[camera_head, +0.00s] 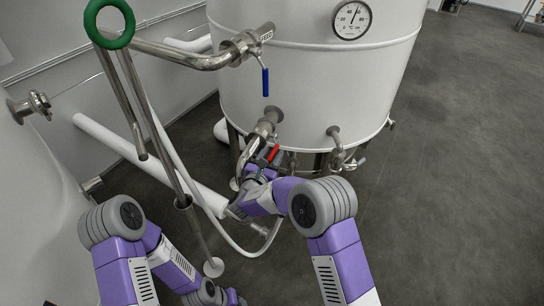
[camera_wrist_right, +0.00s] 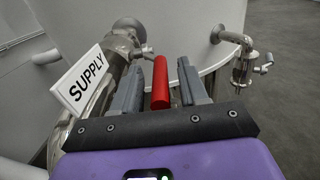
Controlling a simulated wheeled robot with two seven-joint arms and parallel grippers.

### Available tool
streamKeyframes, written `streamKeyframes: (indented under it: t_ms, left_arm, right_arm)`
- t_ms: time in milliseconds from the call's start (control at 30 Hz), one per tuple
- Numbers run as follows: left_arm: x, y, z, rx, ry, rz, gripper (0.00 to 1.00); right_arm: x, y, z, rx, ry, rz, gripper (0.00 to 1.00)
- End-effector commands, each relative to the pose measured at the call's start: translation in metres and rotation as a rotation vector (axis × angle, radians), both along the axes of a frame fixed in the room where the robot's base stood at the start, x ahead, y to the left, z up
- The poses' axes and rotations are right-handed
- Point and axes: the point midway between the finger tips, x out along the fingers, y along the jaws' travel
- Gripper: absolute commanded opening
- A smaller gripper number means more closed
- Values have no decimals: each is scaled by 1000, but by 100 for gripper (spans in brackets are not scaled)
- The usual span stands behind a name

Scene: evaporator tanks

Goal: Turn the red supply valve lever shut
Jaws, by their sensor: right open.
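The red supply valve lever (camera_head: 273,152) sits on the steel valve below the tank's lower outlet. In the right wrist view the red lever (camera_wrist_right: 160,82) stands upright between the two grey fingers of my right gripper (camera_wrist_right: 160,66). These fingers are open, with a gap showing on each side of the lever. In the head view my right gripper (camera_head: 266,168) is at the lever, partly hidden by its own wrist. A white SUPPLY sign (camera_wrist_right: 81,81) is just left of the fingers. My left arm is low at the left; its fingers do not show.
A blue-handled valve (camera_head: 265,80) is above on the white tank (camera_head: 310,80). Another outlet valve (camera_head: 338,152) is to the right. A green ring (camera_head: 109,42) on steel pipes and a white hose (camera_head: 246,252) are at the left.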

Motion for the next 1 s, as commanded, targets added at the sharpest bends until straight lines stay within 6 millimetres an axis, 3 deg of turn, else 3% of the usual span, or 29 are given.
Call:
streamKeyframes:
  t_ms: [233, 500, 1000]
  left_arm:
    - [0, 0, 0, 0, 0, 0, 43]
    - [0, 0, 0, 0, 0, 0, 43]
    - [0, 0, 0, 0, 0, 0, 43]
  right_arm:
    - [1, 0, 0, 0, 0, 0, 42]
    - [0, 0, 0, 0, 1, 0, 0]
    - [1, 0, -10, -39, -66, -3, 0]
